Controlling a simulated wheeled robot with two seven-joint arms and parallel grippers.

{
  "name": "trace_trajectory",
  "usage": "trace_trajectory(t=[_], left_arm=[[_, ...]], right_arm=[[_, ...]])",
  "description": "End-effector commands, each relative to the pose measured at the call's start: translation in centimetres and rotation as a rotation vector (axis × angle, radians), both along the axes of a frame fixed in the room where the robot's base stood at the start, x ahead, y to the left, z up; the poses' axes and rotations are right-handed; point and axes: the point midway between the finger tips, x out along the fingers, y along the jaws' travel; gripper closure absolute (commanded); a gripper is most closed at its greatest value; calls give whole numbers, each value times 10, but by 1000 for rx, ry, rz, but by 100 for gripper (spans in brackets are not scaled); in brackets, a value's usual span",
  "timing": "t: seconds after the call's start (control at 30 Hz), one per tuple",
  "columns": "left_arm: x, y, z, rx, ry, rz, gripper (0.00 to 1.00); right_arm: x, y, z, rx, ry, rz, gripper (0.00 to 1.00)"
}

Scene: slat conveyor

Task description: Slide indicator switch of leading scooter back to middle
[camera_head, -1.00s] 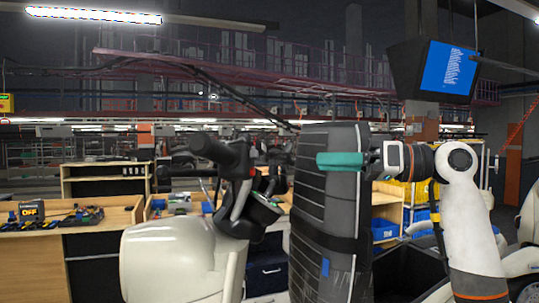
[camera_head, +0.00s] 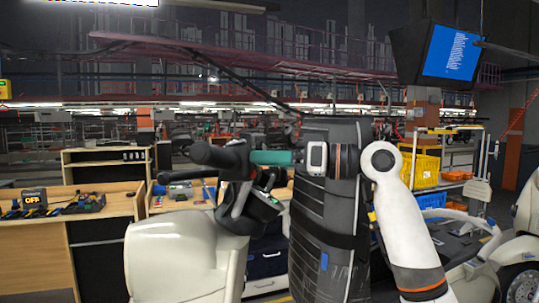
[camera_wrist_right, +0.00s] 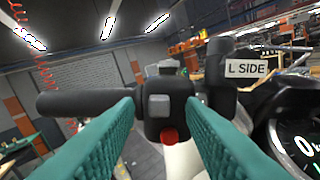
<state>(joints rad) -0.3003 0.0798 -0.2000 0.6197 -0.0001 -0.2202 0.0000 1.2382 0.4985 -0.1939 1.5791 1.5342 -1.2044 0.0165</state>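The leading scooter (camera_head: 180,262) has a cream body, with its dark handlebar (camera_head: 215,156) at the middle left of the head view. In the right wrist view the left grip (camera_wrist_right: 80,103) runs into a black switch housing (camera_wrist_right: 180,98). On the housing are a grey square switch (camera_wrist_right: 158,105), a red button (camera_wrist_right: 169,136) below it and a grey button on top. The grey switch looks off-centre to the left. My right gripper (camera_head: 256,158) has teal fingers close to the handlebar. They are apart (camera_wrist_right: 162,104), with the housing showing between them. My left gripper is out of view.
Wooden benches (camera_head: 105,212) stand at the left, yellow crates (camera_head: 424,166) at the right.

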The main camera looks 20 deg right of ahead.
Motion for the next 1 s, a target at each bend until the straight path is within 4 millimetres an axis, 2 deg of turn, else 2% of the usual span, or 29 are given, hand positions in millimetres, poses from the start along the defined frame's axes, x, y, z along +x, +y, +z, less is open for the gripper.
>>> trace_trajectory(t=[0.17,0.27,0.4,0.97,1.0], left_arm=[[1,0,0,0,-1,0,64],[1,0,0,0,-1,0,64],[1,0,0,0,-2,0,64],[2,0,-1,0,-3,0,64],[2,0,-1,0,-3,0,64]], right_arm=[[0,0,0,0,0,0,64],[0,0,0,0,0,0,77],[0,0,0,0,0,0,100],[0,0,-3,1,-1,0,100],[0,0,-3,1,-1,0,80]])
